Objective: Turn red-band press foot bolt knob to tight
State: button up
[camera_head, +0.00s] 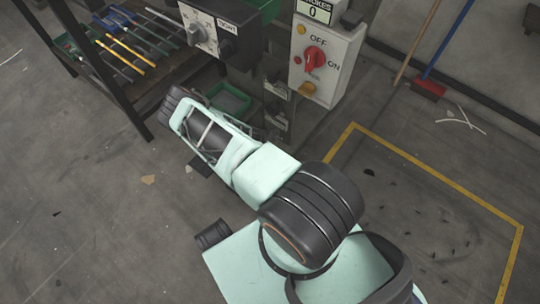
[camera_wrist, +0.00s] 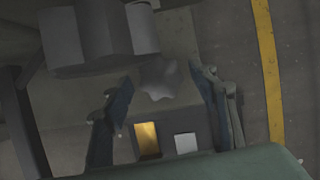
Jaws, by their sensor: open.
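A grey lobed knob (camera_wrist: 158,78) shows in the wrist view, on a dull grey-green surface. My gripper (camera_wrist: 161,82) is open, with one dark finger left of the knob and one right of it. The fingers look apart from the knob; its depth between them is hard to judge. Below it are a yellow patch (camera_wrist: 147,140) and a pale patch (camera_wrist: 186,143). In the head view the press (camera_head: 240,55) stands at top centre; I see no red band. My gripper and the knob cannot be made out there.
A rack (camera_head: 110,60) of rods stands left. A yellow floor line (camera_head: 430,170) and brooms (camera_head: 430,88) are right. Floor at left is mostly clear.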

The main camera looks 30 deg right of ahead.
jog(key=shift+f, duration=0.15)
jog(key=shift+c, duration=0.2)
jog(key=c, duration=1.1)
jog(key=shift+w+m+g, duration=0.15)
jog(key=shift+m+g, duration=0.85)
jog(key=shift+m, duration=1.4)
jog(key=o, duration=1.1)
jog(key=shift+o, duration=0.2)
jog(key=shift+a+r, duration=0.1)
jog(key=shift+r, duration=0.1)
jog(key=a, duration=1.2)
jog(key=shift+w+a+r, duration=0.15)
jog(key=shift+w+r, duration=0.05)
jog(key=shift+r, duration=0.15)
